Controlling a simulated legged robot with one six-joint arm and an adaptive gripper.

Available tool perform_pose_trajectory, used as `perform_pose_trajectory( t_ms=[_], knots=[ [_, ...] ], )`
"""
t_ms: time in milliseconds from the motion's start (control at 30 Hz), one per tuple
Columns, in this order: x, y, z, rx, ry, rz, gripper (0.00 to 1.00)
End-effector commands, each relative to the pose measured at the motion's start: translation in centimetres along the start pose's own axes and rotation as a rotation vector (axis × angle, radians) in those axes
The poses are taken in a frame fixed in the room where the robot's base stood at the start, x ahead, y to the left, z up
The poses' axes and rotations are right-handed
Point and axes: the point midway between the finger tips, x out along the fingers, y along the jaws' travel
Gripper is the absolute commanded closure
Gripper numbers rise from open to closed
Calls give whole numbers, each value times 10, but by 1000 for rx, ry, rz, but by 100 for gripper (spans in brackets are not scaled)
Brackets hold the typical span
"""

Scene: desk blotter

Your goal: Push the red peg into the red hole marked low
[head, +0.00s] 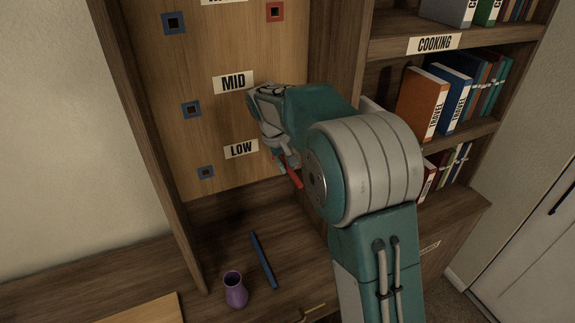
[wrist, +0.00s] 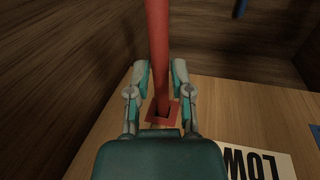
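The red peg (wrist: 158,50) runs from the top of the wrist view down to the red-framed hole (wrist: 176,116). Its far end overlaps the hole's opening, and I cannot tell how deep it sits. In the head view the peg (head: 291,175) sticks out below my gripper (head: 279,152). My gripper (wrist: 160,70) has a finger on each side of the peg and appears shut on it. The LOW label (wrist: 255,162) shows upside down beside the hole in the wrist view and upright in the head view (head: 241,149). My arm hides the red low hole in the head view.
Blue-framed holes (head: 205,172) line the board's left side; another red hole (head: 275,12) is at the top. A blue peg (head: 263,260) and purple vase (head: 236,290) are on the desk. Shelves of books (head: 424,102) stand right of the board.

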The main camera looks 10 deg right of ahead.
Motion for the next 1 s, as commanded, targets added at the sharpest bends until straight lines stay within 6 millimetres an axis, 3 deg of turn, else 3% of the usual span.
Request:
perform_pose_trajectory(
  t_ms=[467,1000],
  knots=[
    [-4,0,0,0,2,0,39],
    [-102,-1,-2,0,2,1,39]
  ],
)
